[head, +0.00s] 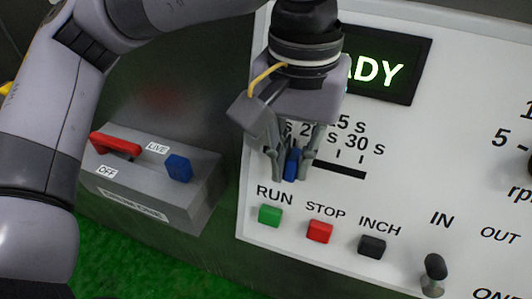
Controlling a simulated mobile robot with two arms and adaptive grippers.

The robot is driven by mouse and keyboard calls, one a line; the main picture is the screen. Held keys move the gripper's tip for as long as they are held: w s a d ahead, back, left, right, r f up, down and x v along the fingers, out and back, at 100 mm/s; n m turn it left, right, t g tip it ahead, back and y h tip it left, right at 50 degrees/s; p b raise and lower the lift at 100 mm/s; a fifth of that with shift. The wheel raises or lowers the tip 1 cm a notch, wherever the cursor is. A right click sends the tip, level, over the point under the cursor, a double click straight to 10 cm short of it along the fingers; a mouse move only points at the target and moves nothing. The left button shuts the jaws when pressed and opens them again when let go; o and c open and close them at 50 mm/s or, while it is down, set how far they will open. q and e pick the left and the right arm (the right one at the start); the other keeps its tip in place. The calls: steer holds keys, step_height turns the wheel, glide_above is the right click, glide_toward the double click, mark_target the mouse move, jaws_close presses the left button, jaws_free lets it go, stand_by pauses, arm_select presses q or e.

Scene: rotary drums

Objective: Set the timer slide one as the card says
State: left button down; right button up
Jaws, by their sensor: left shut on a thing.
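The timer slide has a blue knob (292,165) on a dark slot (345,170) in the white panel. My left gripper (292,172) comes down from above, with its fingers shut around the blue knob. Scale marks (364,148) above the slot include 25 s and 30 s; the labels to the left are partly hidden behind the gripper. The knob stands left of these two marks, and its exact setting cannot be told. No card shows in the head view. My right gripper is not in view.
Below the slot are a green RUN button (270,215), a red STOP button (320,231), a black INCH button (372,246) and a toggle (433,273). A display (385,72) reads "ADY". A grey switch box (150,180) with a red lever stands left.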

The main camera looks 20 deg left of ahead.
arm_select(q)
steer(key=shift+d, duration=1.1)
steer(key=c, duration=1.6)
jaws_free()
steer(key=shift+r, duration=0.15)
step_height(320, 180, up, 12)
